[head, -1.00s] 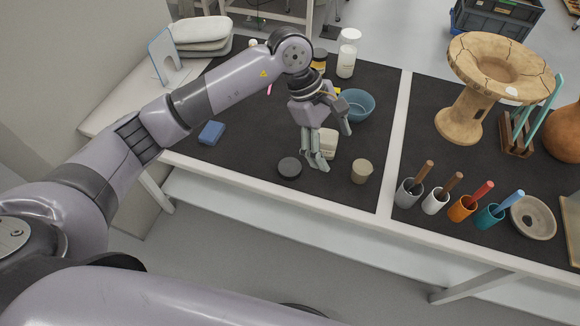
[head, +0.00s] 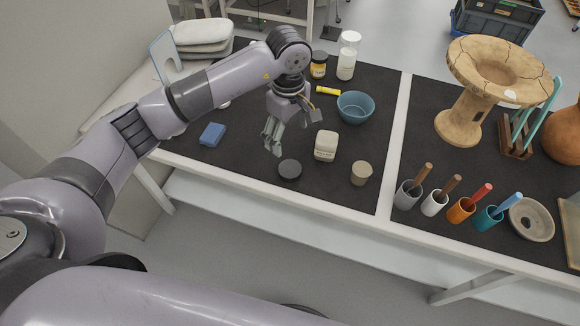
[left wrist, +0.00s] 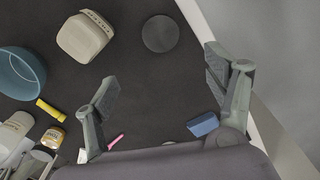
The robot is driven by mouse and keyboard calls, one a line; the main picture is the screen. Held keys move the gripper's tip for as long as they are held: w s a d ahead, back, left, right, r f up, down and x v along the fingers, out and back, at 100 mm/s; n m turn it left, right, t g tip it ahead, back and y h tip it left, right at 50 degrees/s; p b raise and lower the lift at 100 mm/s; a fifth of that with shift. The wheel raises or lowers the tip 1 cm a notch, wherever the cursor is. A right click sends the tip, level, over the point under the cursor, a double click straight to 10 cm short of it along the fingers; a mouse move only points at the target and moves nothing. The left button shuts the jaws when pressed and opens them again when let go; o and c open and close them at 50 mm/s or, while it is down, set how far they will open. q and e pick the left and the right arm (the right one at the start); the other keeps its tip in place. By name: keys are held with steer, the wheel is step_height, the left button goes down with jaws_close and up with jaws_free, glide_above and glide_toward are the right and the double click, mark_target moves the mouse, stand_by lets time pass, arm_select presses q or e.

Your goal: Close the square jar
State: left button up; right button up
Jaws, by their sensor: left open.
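The square jar (head: 326,146) is a pale beige, squarish jar on the dark mat. In the left wrist view the jar (left wrist: 82,38) is at the upper left, and its mouth is not clear. A dark round lid (head: 289,169) lies flat on the mat, in front and left of the jar. The lid (left wrist: 160,33) is at the top middle in the left wrist view. My left gripper (head: 272,138) is open and empty above the mat, left of the jar and behind the lid. Its spread fingers (left wrist: 160,82) touch nothing. My right gripper is not in view.
A beige cup (head: 361,173) stands right of the jar, and a blue bowl (head: 356,107) behind it. A yellow-handled tool (head: 328,91), a yellow jar (head: 319,66) and white bottles (head: 346,64) are further back. A blue block (head: 212,134) lies left. The front-left mat is clear.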

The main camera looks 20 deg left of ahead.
arm_select(q)
steer(key=p, duration=0.1)
glide_above(290, 168)
steer(key=f, duration=0.8)
steer(key=shift+w+a+f, duration=0.1)
steer(key=shift+w+a, duration=0.1)
steer(key=shift+s+d+f+p, duration=0.1)
steer(key=shift+s+f+p, duration=0.05)
steer(key=shift+f+p, duration=0.3)
step_height(290, 168, down, 3)
steer(key=shift+s+d+f+p, duration=0.15)
steer(key=shift+f+p, duration=0.05)
steer(key=shift+p, duration=0.45)
steer(key=shift+f, duration=0.45)
steer(key=shift+c, duration=0.3)
steer(key=c, duration=0.8)
